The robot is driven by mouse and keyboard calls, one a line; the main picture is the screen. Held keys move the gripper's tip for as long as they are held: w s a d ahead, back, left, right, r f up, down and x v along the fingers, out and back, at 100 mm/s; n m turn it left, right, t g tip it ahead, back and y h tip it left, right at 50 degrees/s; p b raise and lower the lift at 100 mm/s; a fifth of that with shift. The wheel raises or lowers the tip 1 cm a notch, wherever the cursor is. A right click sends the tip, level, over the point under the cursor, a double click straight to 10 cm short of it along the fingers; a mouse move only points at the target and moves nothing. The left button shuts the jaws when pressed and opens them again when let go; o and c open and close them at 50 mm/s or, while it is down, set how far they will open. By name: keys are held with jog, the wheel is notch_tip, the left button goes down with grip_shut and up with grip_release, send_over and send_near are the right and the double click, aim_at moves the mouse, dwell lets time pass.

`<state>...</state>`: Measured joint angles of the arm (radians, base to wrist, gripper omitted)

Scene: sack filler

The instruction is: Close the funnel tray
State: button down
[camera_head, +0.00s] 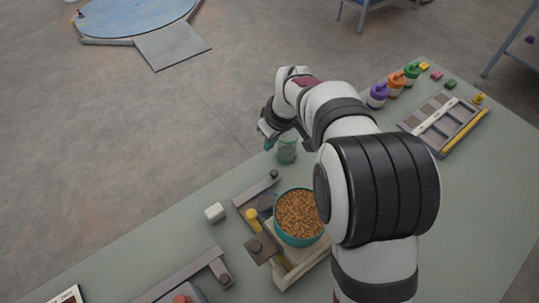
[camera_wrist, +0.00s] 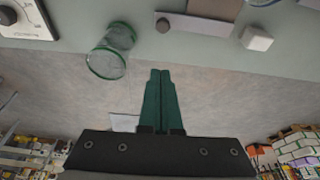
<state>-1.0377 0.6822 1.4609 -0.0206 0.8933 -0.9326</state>
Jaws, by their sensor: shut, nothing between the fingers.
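A round teal-rimmed funnel (camera_head: 299,192) full of brown pellets stands over a wooden frame (camera_head: 308,265) near the table's front. A brown square plate with a dark knob (camera_head: 258,248) and a yellow ball (camera_head: 251,215) are at its left. I cannot tell which part is the tray or how far open it is. My gripper (camera_head: 268,146) is beyond the funnel, near the table's far edge, partly hidden by my wrist. In the wrist view, its green fingers (camera_wrist: 160,76) are together and empty. A grey bar with a round knob (camera_wrist: 163,24) lies apart from the fingertips.
A clear green-rimmed cup (camera_head: 287,152) stands beside my gripper; it also shows in the wrist view (camera_wrist: 112,50). A white cube (camera_head: 215,212) lies left of the funnel. Several coloured bottles (camera_head: 396,84) and a sectioned tray (camera_head: 426,127) are at the right.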

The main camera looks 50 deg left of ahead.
jog(key=s+a+f+n, duration=0.1)
jog(key=f, duration=0.2)
jog(key=a+f+n+g, duration=0.1)
jog(key=f+n, duration=0.1)
jog(key=f, duration=0.1)
jog(key=s+a+f+n, duration=0.1)
jog(key=f, duration=0.2)
jog(key=shift+s+a+f+n+g, duration=0.25)
jog(key=shift+s+n+g, duration=0.05)
jog(key=shift+s+n, duration=0.1)
jog(key=w+d, duration=0.1)
jog(key=d, duration=0.2)
jog(key=shift+w+r, duration=0.15)
jog(key=shift+w, duration=0.25)
jog(key=shift+w+d, duration=0.1)
jog(key=shift+d, duration=0.25)
jog(key=d, duration=0.8)
jog(key=shift+d, duration=0.4)
jog(key=shift+a, duration=0.1)
